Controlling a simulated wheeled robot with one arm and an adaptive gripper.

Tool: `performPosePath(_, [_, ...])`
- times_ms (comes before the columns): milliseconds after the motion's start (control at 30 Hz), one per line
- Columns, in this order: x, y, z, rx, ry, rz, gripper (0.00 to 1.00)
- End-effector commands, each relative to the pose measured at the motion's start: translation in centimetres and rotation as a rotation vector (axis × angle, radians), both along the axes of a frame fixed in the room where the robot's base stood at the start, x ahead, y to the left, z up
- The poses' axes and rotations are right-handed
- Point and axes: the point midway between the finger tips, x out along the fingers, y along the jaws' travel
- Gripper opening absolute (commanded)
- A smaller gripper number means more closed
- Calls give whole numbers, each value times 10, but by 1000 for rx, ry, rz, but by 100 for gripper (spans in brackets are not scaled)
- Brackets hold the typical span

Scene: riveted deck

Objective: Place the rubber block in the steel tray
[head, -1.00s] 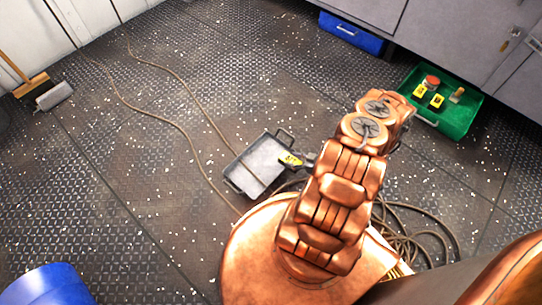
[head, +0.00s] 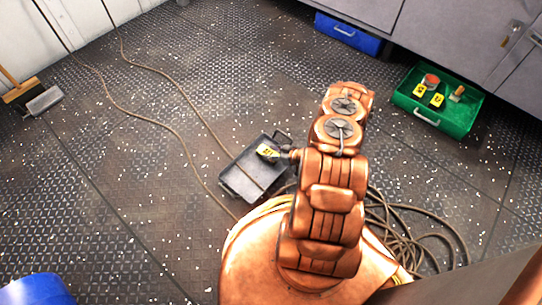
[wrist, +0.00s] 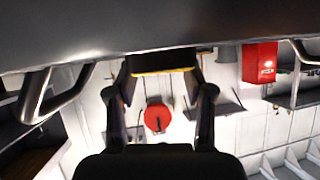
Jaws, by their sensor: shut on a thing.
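The steel tray (head: 243,183) is a shallow grey tray with bar handles on the floor, left of my arm. My gripper (head: 277,153) is shut on the rubber block (head: 266,151), a dark piece with a yellow label. In the head view the block shows over the tray's far end; whether it touches the tray is unclear. In the wrist view my gripper (wrist: 160,85) has its fingers on both sides of the block (wrist: 161,64), whose yellow edge shows. A dark grey surface fills the top there; I cannot tell surely if it is the tray.
A green crate (head: 462,122) at the right holds a red-topped tin and several small items, some with yellow labels. A blue box (head: 348,33) sits by the grey cabinets. Cables run over the floor, coiled right of my arm. A blue bin (head: 38,290) stands lower left.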

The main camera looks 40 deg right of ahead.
Motion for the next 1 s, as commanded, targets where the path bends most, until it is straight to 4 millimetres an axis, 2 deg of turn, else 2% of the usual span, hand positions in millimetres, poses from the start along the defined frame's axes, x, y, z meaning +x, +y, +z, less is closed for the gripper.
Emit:
performPosePath(33, [0,0,-6,-1,0,0,0])
performPosePath(400, [0,0,-7,0,0,0,0])
performPosePath(433, [0,0,-7,0,0,0,55])
performPosePath(667, [0,0,-7,0,0,0,79])
performPosePath(1000, [0,0,-6,0,0,0,79])
